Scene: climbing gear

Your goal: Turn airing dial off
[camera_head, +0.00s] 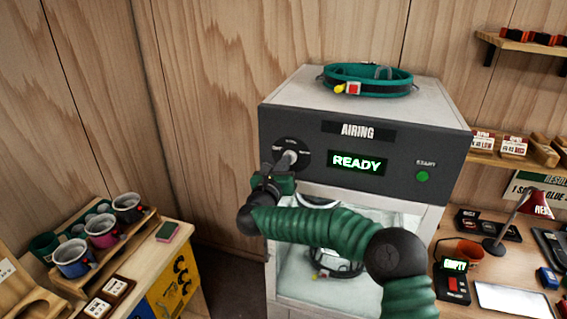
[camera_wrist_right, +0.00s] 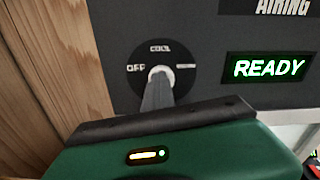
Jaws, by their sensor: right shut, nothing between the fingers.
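The airing dial (camera_head: 300,147) is a black round dial on the dark front panel of the airing cabinet, left of the lit READY display (camera_head: 357,163). In the right wrist view the dial (camera_wrist_right: 138,52) shows OFF at its left, COOL at its top and a pale mark at its right. My right gripper (camera_head: 286,163) is at the dial's centre with its fingers shut and empty. In the wrist view its fingertips (camera_wrist_right: 158,84) cover the lower middle of the dial. Where the knob points is hidden, and I cannot tell whether the fingers touch it. My left gripper is not in view.
A green START button (camera_head: 422,176) sits right of the display. A green harness belt (camera_head: 367,80) lies on the cabinet, and more gear hangs behind its clear front. A mug rack (camera_head: 105,242) stands on the left bench. A red lamp (camera_head: 535,203) stands on the right bench.

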